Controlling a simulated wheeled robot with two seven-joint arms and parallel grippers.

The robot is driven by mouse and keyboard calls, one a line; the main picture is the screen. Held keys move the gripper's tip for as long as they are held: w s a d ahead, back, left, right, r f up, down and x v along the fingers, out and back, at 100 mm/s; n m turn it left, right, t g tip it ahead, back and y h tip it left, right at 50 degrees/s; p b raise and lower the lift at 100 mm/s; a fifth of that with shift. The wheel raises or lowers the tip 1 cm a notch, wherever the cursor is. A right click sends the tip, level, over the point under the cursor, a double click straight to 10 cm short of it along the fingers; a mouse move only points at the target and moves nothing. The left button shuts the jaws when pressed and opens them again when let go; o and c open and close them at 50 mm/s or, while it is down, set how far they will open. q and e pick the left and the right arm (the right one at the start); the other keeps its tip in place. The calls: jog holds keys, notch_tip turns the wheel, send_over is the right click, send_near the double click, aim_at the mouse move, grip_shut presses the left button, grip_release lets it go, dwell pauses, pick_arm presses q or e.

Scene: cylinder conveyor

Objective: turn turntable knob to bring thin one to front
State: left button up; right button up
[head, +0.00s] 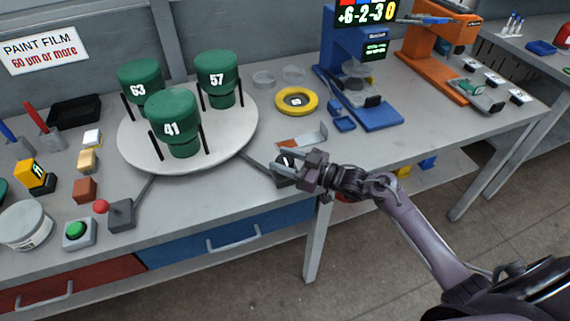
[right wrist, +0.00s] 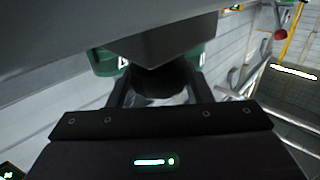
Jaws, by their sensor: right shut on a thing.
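A round white turntable (head: 228,140) on the grey bench carries three green capped cylinders on black supports. Cylinder 41 (head: 172,108) stands at the front, cylinder 63 (head: 139,80) at the back left and cylinder 57 (head: 217,72) at the back right. My right gripper (head: 291,163) is at the bench's front edge, shut on a dark knob that its fingers largely hide in the head view. In the right wrist view the dark knob (right wrist: 160,80) sits between the two fingers. My left gripper is not in view.
A sign (head: 42,50) reads "PAINT FILM 60 um or more". A box with a red-topped lever (head: 120,214) and a green button (head: 76,231) stand front left. A yellow ring (head: 297,101) and a blue stand (head: 375,115) are right of the turntable.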

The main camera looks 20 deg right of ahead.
aim_at(293, 163)
jog(key=shift+y, duration=0.3)
jog(key=o, duration=1)
jog(key=shift+s, duration=0.1)
jog(key=shift+s+d+f, duration=0.1)
jog(key=shift+s+d, duration=0.15)
jog(key=shift+d, duration=0.1)
jog(key=b+v, duration=0.1)
jog(key=v, duration=0.5)
jog(key=shift+s+d+r+b, duration=0.2)
jog(key=shift+s+d+b, duration=0.05)
jog(key=shift+d+b, duration=0.05)
